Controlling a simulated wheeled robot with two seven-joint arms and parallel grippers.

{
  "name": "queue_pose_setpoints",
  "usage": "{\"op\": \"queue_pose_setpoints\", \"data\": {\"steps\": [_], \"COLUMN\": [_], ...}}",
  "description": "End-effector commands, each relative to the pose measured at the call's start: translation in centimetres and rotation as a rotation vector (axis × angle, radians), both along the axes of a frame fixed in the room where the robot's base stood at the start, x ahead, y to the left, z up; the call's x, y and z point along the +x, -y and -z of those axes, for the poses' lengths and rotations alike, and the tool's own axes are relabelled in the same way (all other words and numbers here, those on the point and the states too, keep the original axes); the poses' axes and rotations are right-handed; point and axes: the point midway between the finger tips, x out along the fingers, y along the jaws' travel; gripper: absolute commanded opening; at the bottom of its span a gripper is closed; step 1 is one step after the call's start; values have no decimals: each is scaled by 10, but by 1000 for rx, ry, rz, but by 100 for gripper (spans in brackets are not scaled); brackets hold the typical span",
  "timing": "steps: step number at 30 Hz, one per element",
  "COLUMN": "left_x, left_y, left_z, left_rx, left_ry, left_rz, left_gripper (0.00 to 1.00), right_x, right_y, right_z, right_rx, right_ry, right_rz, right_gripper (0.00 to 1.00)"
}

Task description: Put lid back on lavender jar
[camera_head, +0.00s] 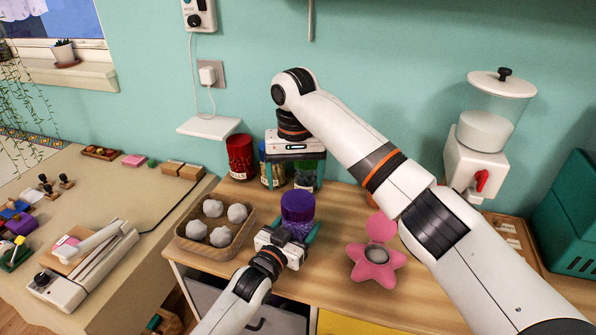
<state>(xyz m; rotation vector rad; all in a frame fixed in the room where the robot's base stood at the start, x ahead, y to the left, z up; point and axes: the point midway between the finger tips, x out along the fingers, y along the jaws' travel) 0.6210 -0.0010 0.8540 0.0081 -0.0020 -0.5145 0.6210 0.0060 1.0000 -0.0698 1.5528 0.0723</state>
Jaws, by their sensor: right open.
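The lavender jar (296,226) stands upright near the front of the wooden counter, with speckled purple contents. A solid purple cap-like part, which looks like its lid (298,204), sits on top of it. My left gripper (294,229) comes in from below with its teal fingers on either side of the jar, and it appears shut on it. My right gripper (294,172) is open at the back of the counter, pointing down with its teal fingers around a green jar (305,177). That jar's top is hidden by the gripper body.
A red jar (240,158) and a yellowish jar (272,172) stand left of the green one. A wooden tray (184,242) of grey lumps lies left of the lavender jar. A pink star-shaped piece (362,272) lies to the right. A clear-topped dispenser (470,160) stands at the back right.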

Motion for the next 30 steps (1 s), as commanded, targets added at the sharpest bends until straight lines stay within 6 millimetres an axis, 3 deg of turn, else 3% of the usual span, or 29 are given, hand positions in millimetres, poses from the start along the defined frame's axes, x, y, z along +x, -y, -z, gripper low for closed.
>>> {"op": "queue_pose_setpoints", "data": {"steps": [21,30], "left_x": [0,0], "left_y": [0,0], "left_z": [1,0], "left_rx": [0,0], "left_ry": [-1,-1], "left_rz": [0,0], "left_gripper": [8,8], "right_x": [-1,-1], "right_y": [4,5], "right_z": [-10,-12], "right_rx": [-23,-22], "right_ry": [-4,-4], "right_rz": [-1692,-2216], "right_gripper": [86,86]}}
